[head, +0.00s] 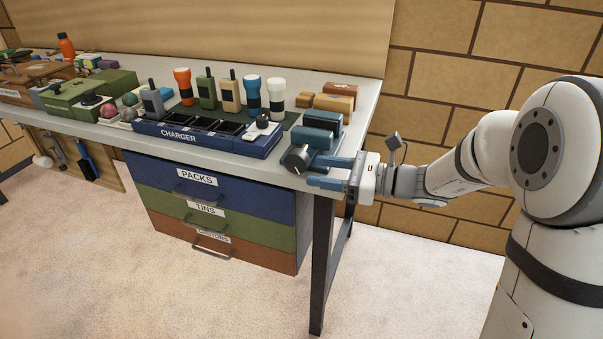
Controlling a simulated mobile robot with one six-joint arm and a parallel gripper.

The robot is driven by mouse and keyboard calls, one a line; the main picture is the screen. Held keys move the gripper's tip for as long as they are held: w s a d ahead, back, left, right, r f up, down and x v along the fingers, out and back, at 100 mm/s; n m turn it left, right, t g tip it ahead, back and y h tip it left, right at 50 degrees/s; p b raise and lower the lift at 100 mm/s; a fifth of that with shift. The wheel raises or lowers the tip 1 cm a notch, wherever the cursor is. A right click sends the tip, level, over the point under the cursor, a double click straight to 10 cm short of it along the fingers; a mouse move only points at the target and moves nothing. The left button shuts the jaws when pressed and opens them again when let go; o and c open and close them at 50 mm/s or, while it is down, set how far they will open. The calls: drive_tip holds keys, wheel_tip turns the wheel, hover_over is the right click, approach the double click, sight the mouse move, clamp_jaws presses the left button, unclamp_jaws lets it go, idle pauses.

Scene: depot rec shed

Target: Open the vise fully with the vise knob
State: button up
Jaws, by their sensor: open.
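The blue vise (318,136) stands on the right end of the workbench, close to its front edge. Its dark round vise knob (296,158) faces the front of the bench. My gripper (325,172) reaches in from the right with its two blue fingers apart. The upper finger lies close to the right side of the knob; I cannot tell whether it touches. The lower finger is below, in front of the bench edge. Nothing shows between the fingers. The gap between the vise jaws is hard to make out from here.
A blue charger (205,136) stands just left of the vise. Wooden blocks (332,102) sit behind it. Several torches and radios line the back. Drawers (210,205) with handles hang under the workbench (352,112). The floor in front is clear.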

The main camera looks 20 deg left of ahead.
sight(290, 161)
drive_tip(key=shift+w+a+f+m+y, duration=0.1)
drive_tip(key=shift+w+f+m+y, duration=0.2)
drive_tip(key=shift+w, duration=0.25)
drive_tip(key=shift+w+a+r, duration=0.1)
drive_tip(key=shift+w+a, duration=0.05)
drive_tip(key=shift+a, duration=0.1)
drive_tip(key=shift+t, duration=0.3)
drive_tip(key=a, duration=0.5)
drive_tip(key=a+b, duration=0.1)
drive_tip(key=a, duration=0.1)
drive_tip(key=shift+w+a, duration=0.15)
drive_tip(key=shift+w, duration=0.15)
